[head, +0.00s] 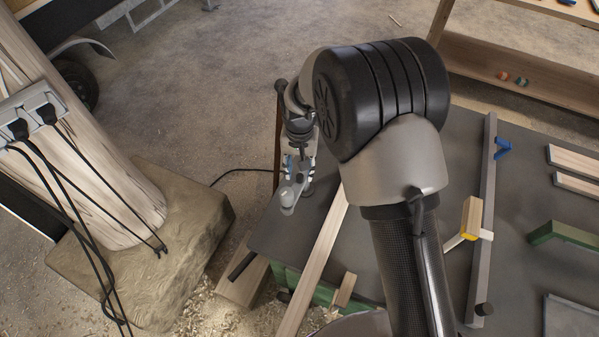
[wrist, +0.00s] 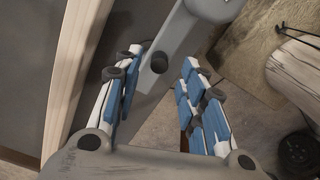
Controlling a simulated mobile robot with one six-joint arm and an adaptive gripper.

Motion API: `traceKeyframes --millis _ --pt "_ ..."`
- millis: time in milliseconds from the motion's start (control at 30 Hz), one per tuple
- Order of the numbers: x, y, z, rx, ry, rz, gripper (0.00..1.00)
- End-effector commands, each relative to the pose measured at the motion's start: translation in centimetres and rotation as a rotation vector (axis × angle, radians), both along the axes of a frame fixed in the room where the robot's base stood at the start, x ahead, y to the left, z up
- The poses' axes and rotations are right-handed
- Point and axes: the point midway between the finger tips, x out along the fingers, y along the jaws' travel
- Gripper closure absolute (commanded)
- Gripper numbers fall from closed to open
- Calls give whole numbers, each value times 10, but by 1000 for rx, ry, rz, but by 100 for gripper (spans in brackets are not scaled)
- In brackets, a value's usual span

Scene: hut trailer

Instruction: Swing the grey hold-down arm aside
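In the head view a grey piece with a rounded end (head: 288,197), seemingly this arm, shows at the table's left corner beside my gripper (head: 300,168). My gripper, with blue-padded fingers, also shows in the wrist view (wrist: 157,72). It is open, with the arm's near end showing between its fingers. I cannot tell whether either finger touches the arm. My own arm links hide part of the table in the head view.
A long wooden board (head: 316,262) lies along the dark table (head: 270,238), close to my gripper. A stone block (head: 185,215) with a wooden post stands on the floor to the left. A long bar clamp (head: 487,190) lies at the right. The floor behind the gripper is mostly open.

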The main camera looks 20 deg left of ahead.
Motion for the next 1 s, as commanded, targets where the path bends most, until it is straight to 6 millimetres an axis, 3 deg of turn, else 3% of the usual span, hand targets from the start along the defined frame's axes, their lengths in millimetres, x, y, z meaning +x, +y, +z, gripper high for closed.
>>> traceKeyframes --millis 200,400,600,1000 --pt "1 1 50 3 -3 0 62" --pt "0 0 79 2 -2 0 62" --pt "0 0 88 0 0 0 62" --pt "0 0 88 0 0 0 62"
